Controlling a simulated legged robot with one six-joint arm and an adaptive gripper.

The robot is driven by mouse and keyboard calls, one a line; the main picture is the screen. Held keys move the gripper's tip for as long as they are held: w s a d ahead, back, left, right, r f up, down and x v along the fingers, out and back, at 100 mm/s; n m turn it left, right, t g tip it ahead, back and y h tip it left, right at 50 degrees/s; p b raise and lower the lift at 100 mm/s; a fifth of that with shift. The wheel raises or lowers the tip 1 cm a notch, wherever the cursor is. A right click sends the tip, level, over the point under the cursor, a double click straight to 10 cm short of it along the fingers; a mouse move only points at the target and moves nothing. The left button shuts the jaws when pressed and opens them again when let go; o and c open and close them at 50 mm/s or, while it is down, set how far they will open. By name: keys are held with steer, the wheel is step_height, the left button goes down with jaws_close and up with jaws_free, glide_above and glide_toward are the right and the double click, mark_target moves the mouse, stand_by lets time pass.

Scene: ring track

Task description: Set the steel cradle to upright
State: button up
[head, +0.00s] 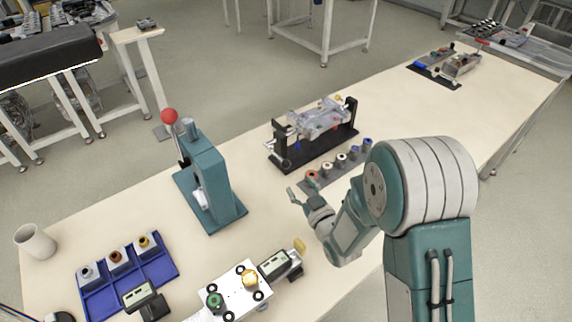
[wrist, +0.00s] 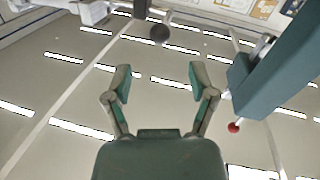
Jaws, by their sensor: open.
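The steel cradle (head: 318,117) is a grey metal piece held between two black uprights on a black base (head: 325,152), at the middle of the bench in the head view. It looks roughly level or slightly tilted; its exact angle is hard to tell. My gripper (head: 298,201) is nearer the camera than the cradle, apart from it, with a row of small parts close by. In the wrist view my gripper (wrist: 160,76) is open, with nothing between its fingers. The cradle cannot be made out in the wrist view.
A teal press (head: 210,180) with a red-knobbed lever stands left of the cradle. Several small cylindrical parts (head: 341,159) line a grey strip in front of it. A blue tray (head: 98,293) and a white plate with knobs (head: 233,287) are nearer.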

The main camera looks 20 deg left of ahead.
mark_target(286, 165)
steer(key=x, duration=0.9)
jaws_close()
